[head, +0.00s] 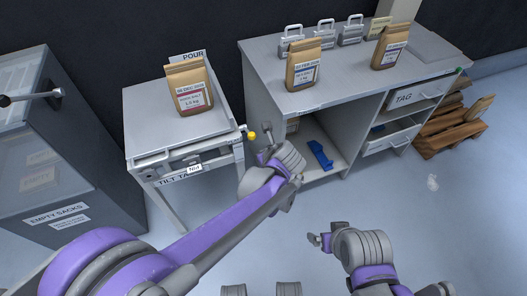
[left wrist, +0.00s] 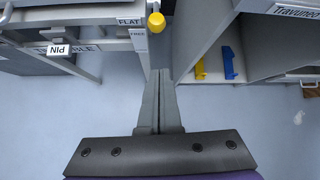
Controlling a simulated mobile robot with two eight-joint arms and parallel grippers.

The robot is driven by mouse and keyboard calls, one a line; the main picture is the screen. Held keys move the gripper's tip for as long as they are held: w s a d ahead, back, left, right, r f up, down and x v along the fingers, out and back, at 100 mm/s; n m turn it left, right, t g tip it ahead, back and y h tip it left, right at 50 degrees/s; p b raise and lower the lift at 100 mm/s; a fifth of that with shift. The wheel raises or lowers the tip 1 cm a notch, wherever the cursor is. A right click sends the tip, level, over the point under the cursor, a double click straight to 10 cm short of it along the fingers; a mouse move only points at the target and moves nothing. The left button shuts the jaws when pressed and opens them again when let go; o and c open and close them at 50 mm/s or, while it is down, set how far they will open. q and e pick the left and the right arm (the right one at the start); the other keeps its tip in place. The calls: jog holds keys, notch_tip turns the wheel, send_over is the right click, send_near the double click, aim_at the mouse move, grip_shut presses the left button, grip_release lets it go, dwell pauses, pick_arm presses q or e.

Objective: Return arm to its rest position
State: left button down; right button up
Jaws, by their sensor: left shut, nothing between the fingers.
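My left arm (head: 230,222) reaches from the lower left toward the gap between the tilt table and the workbench in the head view. My left gripper (head: 268,152) is at its end, near a yellow knob (head: 252,135). In the left wrist view its fingers (left wrist: 160,100) are together with nothing between them. My right gripper (head: 318,240) is low at the right over the floor; its fingers are too small to judge. A paper salt sack (head: 188,88) stands upright on the tilt table (head: 145,130), apart from my left gripper.
The workbench (head: 265,90) carries two more sacks (head: 303,66) (head: 390,48) and several metal weights (head: 325,33). A blue item (head: 320,155) lies on its shelf. The front floor is clear.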

dwell(0.4)
pick_arm(q)
jog(key=s+a+r+n+g, duration=0.2)
jog(key=s+a+n, duration=0.4)
jog(key=a+n, duration=0.35)
jog(key=s+a+f+n+h, duration=0.1)
jog(key=s+a+n, duration=0.3)
jog(key=s+n, duration=0.3)
jog(key=s+a+n+g, duration=0.1)
jog(key=s+a+n, duration=0.3)
jog(key=s+n, duration=0.3)
jog(key=s+a+f+n+h, duration=0.1)
jog(key=s+a+n, duration=0.2)
jog(key=s+n, duration=0.45)
notch_tip(320, 180, up, 14)
jog(key=w+p, duration=0.2)
jog(key=p, duration=1)
jog(key=shift+w+a+f, duration=0.15)
jog(key=shift+w, duration=0.25)
jog(key=shift+s, duration=0.15)
